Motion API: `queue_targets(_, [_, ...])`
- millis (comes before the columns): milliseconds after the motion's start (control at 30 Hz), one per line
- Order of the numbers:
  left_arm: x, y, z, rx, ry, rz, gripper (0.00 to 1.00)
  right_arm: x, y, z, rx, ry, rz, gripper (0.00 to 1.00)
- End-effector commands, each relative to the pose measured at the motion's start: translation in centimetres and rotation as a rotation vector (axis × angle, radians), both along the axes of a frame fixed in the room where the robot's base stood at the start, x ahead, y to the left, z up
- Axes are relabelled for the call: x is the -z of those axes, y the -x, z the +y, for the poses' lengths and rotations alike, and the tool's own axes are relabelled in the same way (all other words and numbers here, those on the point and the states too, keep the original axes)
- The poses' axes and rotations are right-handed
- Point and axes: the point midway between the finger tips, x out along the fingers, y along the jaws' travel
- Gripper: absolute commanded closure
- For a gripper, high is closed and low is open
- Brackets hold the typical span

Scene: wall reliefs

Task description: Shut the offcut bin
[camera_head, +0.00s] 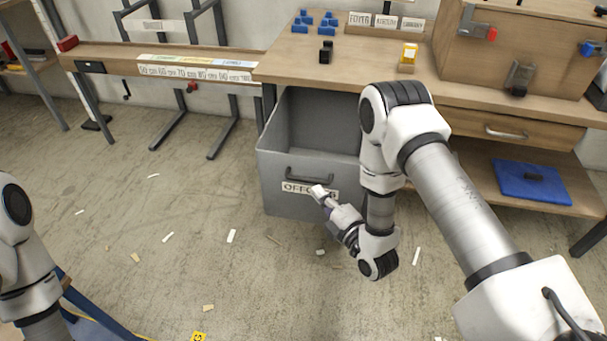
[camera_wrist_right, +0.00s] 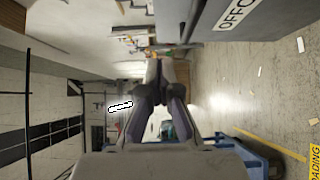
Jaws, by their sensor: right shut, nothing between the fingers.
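The offcut bin (camera_head: 274,182) is a grey, drawer-like box under the workbench, pulled out so its open, empty-looking inside shows. Its front has a dark handle (camera_head: 310,178) and a white label, partly covered by my right gripper (camera_head: 318,191). That gripper is shut and empty, in front of the label just below the handle; I cannot tell whether it touches the bin. In the right wrist view the gripper (camera_wrist_right: 155,75) points past the bin front (camera_wrist_right: 205,22), which shows at the top. My left arm shows at the left edge; its gripper is out of view.
The wooden workbench (camera_head: 345,72) carries blue blocks (camera_head: 316,20), a black block, a yellow item and a wooden cabinet. A blue case (camera_head: 532,183) lies on the lower shelf at right. Scraps litter the floor (camera_head: 215,270), which is otherwise clear before the bin.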

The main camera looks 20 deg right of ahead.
Motion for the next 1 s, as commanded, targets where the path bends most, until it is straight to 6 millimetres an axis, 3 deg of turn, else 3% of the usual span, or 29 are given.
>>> queue_targets(300, [1.3, 0.0, 0.0, -0.001, 0.0, 0.001, 0.29, 0.1, -6.9, 1.4, -0.002, 0.0, -0.002, 1.0])
queue_targets(500, [1.8, 0.1, 0.0, -0.001, 0.0, 0.001, 0.29, 0.1, -9.4, -0.5, 0.002, -0.003, 0.002, 1.0])
queue_targets(1000, [1.9, 0.1, 0.0, -0.001, 0.0, 0.001, 0.29, 0.1, -10.1, -1.0, 0.001, -0.002, 0.004, 1.0])
